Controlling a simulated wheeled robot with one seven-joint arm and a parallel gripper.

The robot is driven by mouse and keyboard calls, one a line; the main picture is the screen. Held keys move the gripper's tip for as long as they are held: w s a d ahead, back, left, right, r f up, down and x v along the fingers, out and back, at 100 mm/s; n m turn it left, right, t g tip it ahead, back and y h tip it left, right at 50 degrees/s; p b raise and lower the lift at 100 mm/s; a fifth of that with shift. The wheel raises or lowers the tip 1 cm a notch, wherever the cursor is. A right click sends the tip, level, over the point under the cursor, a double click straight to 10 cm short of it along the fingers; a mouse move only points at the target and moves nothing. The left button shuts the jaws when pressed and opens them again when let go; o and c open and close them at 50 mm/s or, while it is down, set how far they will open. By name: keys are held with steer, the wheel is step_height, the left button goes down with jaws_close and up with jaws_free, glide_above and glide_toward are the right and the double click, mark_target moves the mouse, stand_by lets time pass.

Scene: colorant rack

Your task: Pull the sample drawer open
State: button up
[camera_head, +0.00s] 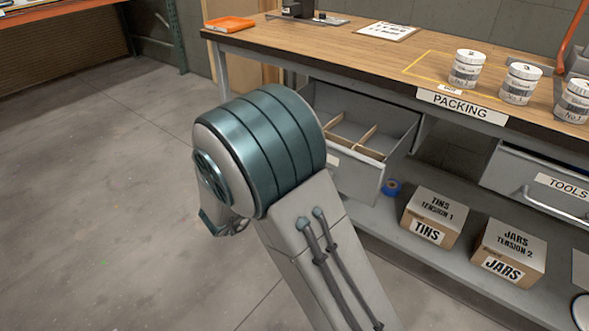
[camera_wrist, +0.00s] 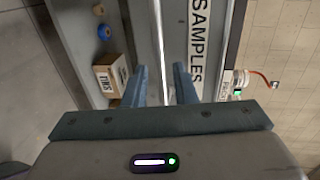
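The grey sample drawer (camera_head: 357,176) under the bench stands pulled out, showing its inside with wooden dividers. My arm hides part of its front. In the wrist view the drawer front (camera_wrist: 201,12) carries a "SAMPLES" label, and its pale bar handle (camera_wrist: 160,45) runs up the picture. My gripper (camera_wrist: 162,72) has its two blue fingers apart, one on each side of the handle, with visible gaps between bar and fingers.
A TINS box (camera_head: 433,217), a JARS box (camera_head: 509,252) and a blue roll (camera_head: 391,187) are on the lower shelf. A closed TOOLS drawer (camera_head: 541,180) is at right. White tins (camera_head: 466,69) stand on the bench top (camera_head: 330,42). The floor at left is clear.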

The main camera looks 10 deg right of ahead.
steer(key=p+v, duration=0.1)
steer(key=v, duration=0.8)
steer(key=w+r+n+y+p, duration=0.2)
steer(key=r+n+y+p, duration=0.45)
steer(key=r, duration=0.35)
steer(key=w+r+n+y+p, duration=0.3)
steer(key=r+n+y+p, duration=0.35)
steer(key=r, duration=0.35)
steer(key=s+d+r+n+g+h+p, duration=0.1)
steer(key=s+d+r+n+g+p, duration=0.3)
steer(key=s, duration=0.7)
steer(key=s+d+r+n+g+h+p, duration=0.1)
steer(key=s+d+r+n+g+p, duration=0.3)
steer(key=s+d+r+n+p, duration=0.3)
steer(key=s+d+n+p, duration=0.2)
steer(key=s+d, duration=0.2)
steer(key=s, duration=0.1)
steer(key=shift+s+d+n, duration=0.2)
steer(key=shift+d+n, duration=0.15)
steer(key=shift+n, duration=0.05)
